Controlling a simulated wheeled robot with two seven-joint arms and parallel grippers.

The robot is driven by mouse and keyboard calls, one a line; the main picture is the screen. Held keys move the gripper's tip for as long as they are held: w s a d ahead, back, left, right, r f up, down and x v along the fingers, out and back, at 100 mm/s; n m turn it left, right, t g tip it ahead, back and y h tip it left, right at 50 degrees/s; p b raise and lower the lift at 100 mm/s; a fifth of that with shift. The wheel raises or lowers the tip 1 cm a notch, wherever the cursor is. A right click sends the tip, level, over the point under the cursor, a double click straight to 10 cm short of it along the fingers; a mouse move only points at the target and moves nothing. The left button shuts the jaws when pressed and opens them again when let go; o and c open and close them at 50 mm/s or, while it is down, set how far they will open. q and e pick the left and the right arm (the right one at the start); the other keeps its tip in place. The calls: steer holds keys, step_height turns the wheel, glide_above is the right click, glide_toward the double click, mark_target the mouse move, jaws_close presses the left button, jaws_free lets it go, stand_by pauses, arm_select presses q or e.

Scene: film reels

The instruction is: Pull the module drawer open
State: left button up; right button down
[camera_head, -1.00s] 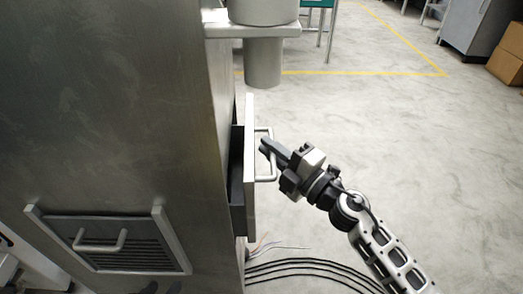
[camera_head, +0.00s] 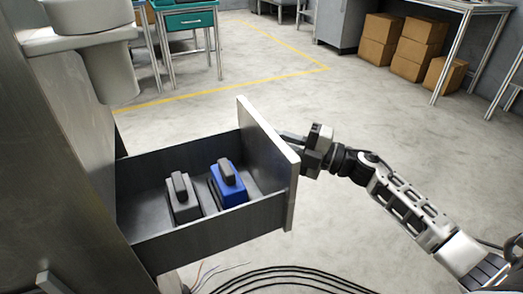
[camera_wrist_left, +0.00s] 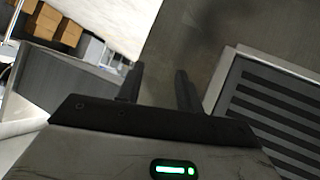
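The module drawer (camera_head: 210,238) is pulled well out of the grey metal cabinet (camera_head: 60,150). A grey module (camera_head: 184,205) and a blue module (camera_head: 231,191), each with a dark grip on top, stand inside it. My right gripper (camera_head: 297,142) is at the outer side of the drawer's front panel (camera_head: 268,150). The handle and the fingertips are hidden behind that panel; the gripper has moved together with the drawer. My left gripper (camera_wrist_left: 158,85) is out of the head view. In the left wrist view its two dark fingers are apart with nothing between them.
A slatted vent panel (camera_wrist_left: 275,105) is to the right in the left wrist view. Black cables (camera_head: 285,280) lie on the floor below the drawer. Cardboard boxes (camera_head: 408,45) and a green-topped bench (camera_head: 188,20) stand far back. The floor beyond the drawer is clear.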

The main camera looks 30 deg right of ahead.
steer(key=shift+d+f, duration=0.1)
steer(key=shift+d, duration=1.5)
steer(key=c, duration=1.5)
jaws_free()
steer(key=shift+s, duration=0.1)
steer(key=v, duration=1.6)
steer(key=shift+p, duration=0.35)
steer(key=shift+a, duration=0.1)
